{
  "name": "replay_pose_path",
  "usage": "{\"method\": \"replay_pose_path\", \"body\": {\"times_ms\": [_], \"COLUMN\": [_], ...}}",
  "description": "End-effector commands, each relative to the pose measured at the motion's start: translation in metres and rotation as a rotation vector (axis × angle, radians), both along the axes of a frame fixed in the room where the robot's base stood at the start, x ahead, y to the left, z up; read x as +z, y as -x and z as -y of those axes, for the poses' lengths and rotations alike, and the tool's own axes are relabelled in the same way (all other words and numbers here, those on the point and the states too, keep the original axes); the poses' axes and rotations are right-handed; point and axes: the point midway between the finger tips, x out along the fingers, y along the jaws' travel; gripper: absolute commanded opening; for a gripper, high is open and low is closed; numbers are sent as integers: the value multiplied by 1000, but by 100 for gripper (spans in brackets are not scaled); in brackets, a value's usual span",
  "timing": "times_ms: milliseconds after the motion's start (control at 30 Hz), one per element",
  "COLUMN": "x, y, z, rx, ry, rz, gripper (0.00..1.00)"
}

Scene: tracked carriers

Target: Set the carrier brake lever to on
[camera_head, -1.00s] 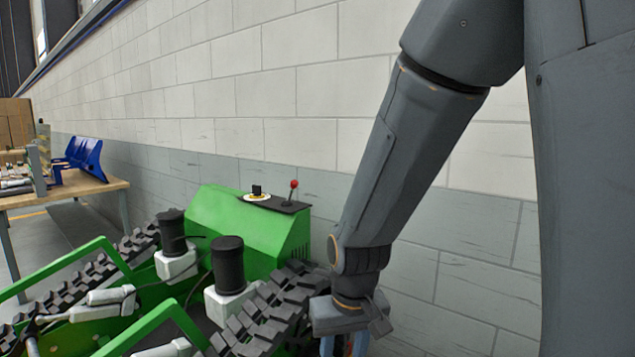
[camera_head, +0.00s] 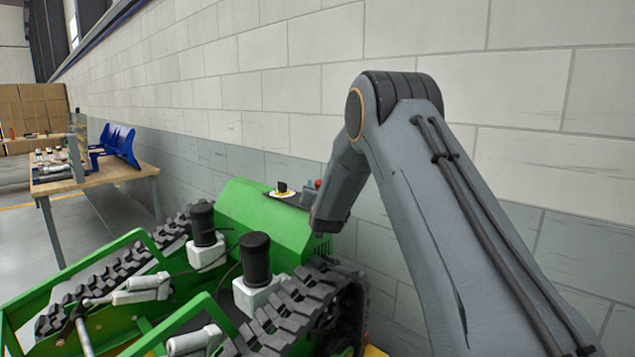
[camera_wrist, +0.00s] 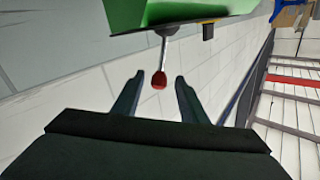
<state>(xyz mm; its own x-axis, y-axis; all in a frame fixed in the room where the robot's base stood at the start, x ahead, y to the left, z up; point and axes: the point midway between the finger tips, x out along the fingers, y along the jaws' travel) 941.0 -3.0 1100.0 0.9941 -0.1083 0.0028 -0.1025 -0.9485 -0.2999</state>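The brake lever is a thin metal rod with a red knob. In the wrist view its red knob (camera_wrist: 159,80) lies between the tips of my gripper (camera_wrist: 158,78), which is open, with clear gaps on both sides. In the head view the red knob (camera_head: 318,183) shows just beside my forearm, and the rod is hidden. The lever stands on the dark panel of the green tracked carrier (camera_head: 262,217). My fingers are hidden behind my arm in the head view.
A black switch on a yellow-rimmed disc (camera_head: 282,189) sits beside the lever. A grey and white block wall (camera_head: 290,95) rises close behind the carrier. A wooden table (camera_head: 110,172) with blue parts stands at the left. Black tracks (camera_head: 300,305) flank the carrier.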

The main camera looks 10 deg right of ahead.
Motion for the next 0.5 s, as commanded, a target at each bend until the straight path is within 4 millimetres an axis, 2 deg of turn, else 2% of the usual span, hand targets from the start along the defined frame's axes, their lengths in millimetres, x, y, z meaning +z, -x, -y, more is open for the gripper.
{"method": "replay_pose_path", "body": {"times_ms": [300, 500], "x": [0, 0], "y": [-42, -62], "z": [6, 7], "rx": [-1, 0], "ry": [0, 1], "rz": [-1, -3], "gripper": [39, 39]}}
